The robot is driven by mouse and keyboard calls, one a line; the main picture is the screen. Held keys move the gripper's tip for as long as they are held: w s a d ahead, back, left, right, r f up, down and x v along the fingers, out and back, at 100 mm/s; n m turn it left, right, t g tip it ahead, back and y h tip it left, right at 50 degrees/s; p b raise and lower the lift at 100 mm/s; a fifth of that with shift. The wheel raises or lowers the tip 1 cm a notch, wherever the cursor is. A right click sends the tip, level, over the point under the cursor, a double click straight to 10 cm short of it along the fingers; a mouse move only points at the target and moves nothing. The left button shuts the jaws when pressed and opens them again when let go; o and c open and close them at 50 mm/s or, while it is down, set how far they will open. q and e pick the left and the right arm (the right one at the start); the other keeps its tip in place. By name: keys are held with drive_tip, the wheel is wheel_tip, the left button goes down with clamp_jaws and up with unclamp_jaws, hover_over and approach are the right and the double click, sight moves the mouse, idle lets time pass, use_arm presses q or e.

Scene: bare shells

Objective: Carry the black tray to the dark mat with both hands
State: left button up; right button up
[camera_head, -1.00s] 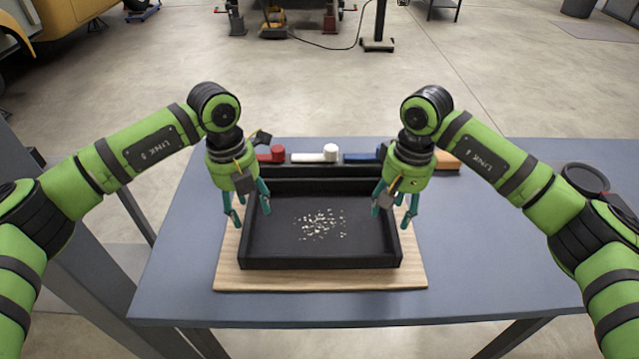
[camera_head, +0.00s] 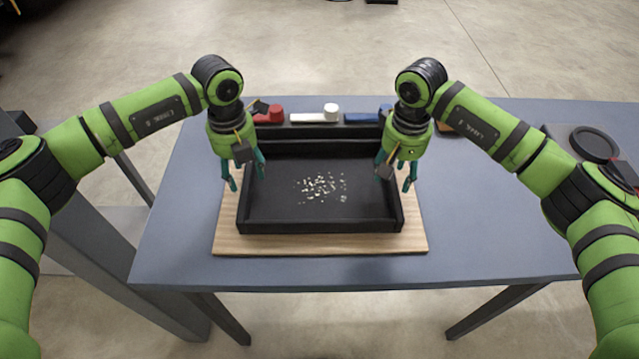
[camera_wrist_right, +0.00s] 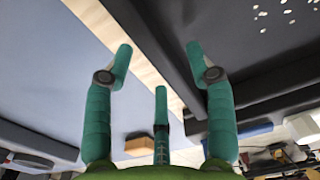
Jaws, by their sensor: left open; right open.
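The black tray (camera_head: 320,226) is a shallow rectangular box with several pale bits (camera_head: 320,187) on its floor. It rests on a light wooden board (camera_head: 320,246) on the table. My left gripper (camera_head: 246,182) is open at the tray's left wall, one finger on each side of it in the head view. My right gripper (camera_head: 396,180) is open at the right wall. In the right wrist view the tray wall (camera_wrist_right: 165,50) runs between its open fingers (camera_wrist_right: 158,58). I cannot clearly make out a dark mat; a dark flat piece (camera_head: 562,134) lies at the table's right.
Behind the tray lie a red item (camera_head: 270,114), a white item (camera_head: 315,117) and a blue item (camera_head: 362,118) in a row. A black round object (camera_head: 594,144) is at the right. The blue-grey table (camera_head: 480,220) is clear between the board and it.

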use_arm(q)
drive_tip(key=shift+f, duration=1.1)
use_arm(e)
drive_tip(key=shift+f, duration=1.05)
use_arm(q)
clamp_jaws()
use_arm(e)
clamp_jaws()
use_arm(q)
drive_tip(key=shift+r, duration=0.1)
use_arm(e)
drive_tip(key=shift+r, duration=0.1)
